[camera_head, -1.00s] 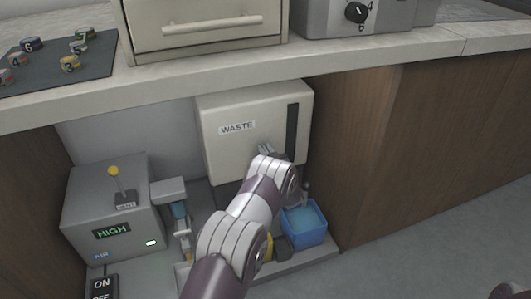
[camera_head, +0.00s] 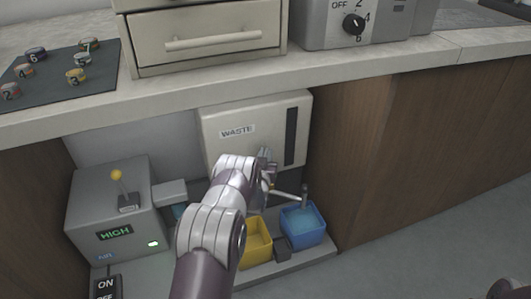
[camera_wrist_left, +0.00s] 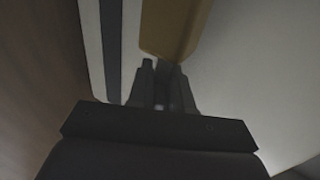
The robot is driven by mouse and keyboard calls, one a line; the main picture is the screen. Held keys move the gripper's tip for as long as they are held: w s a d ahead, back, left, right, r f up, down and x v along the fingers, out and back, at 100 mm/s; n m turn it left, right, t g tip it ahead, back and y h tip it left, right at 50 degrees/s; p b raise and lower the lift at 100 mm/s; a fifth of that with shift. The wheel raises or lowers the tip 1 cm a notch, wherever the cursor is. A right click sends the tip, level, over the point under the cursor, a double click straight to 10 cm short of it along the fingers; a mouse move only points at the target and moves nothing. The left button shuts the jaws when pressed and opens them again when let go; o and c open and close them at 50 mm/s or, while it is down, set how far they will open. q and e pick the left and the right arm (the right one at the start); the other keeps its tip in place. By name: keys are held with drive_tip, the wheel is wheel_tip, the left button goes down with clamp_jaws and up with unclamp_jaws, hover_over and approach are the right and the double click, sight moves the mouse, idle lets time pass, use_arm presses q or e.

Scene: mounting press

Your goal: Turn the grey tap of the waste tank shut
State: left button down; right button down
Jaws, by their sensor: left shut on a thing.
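The waste tank (camera_head: 222,148) is a cream box labelled WASTE under the counter, with a dark vertical strip at its right. My left gripper (camera_head: 267,166) is at its lower front, with its fingers close together. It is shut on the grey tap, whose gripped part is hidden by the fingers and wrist. A thin grey spout (camera_head: 288,194) shows to the right of the gripper and ends over a blue tub. In the left wrist view the gripper (camera_wrist_left: 163,88) is dark, and what lies between the fingertips is hard to make out. My right gripper is not in view.
The blue tub (camera_head: 303,237) holds light blue liquid. A yellow tub (camera_head: 255,253) stands left of it. A grey box (camera_head: 97,188) with a yellow-knobbed lever and a HIGH display stands further left. The counter edge (camera_head: 200,84) overhangs above; a wooden panel (camera_head: 360,150) closes the right side.

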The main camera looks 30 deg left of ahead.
use_arm(q)
drive_tip(key=m+h, duration=0.1)
drive_tip(key=h, duration=0.1)
drive_tip(key=m+t+h, duration=0.1)
drive_tip(key=h, duration=0.1)
drive_tip(key=shift+a+f+m+b, duration=0.1)
drive_tip(key=shift+f+m+b, duration=0.05)
drive_tip(key=shift+m+b, duration=0.2)
drive_tip(key=m+h+b, duration=0.1)
drive_tip(key=m+h, duration=0.2)
drive_tip(key=h, duration=0.1)
drive_tip(key=shift+f+h+b, duration=0.1)
drive_tip(key=shift+h+b, duration=0.25)
drive_tip(key=shift+h, duration=0.05)
drive_tip(key=m+g+h+b, duration=0.1)
drive_tip(key=h+b, duration=0.1)
drive_tip(key=m+h+b, duration=0.2)
drive_tip(key=h, duration=0.1)
drive_tip(key=shift+m+g, duration=0.25)
drive_tip(key=shift+g, duration=0.15)
drive_tip(key=shift+d+r+m+g+h+b, duration=0.2)
drive_tip(key=shift+m+g+h+b, duration=0.45)
drive_tip(key=shift+h+b, duration=0.35)
drive_tip(key=c, duration=1.1)
unclamp_jaws()
drive_tip(key=shift+s+r+p, duration=0.1)
drive_tip(key=shift+p, duration=0.2)
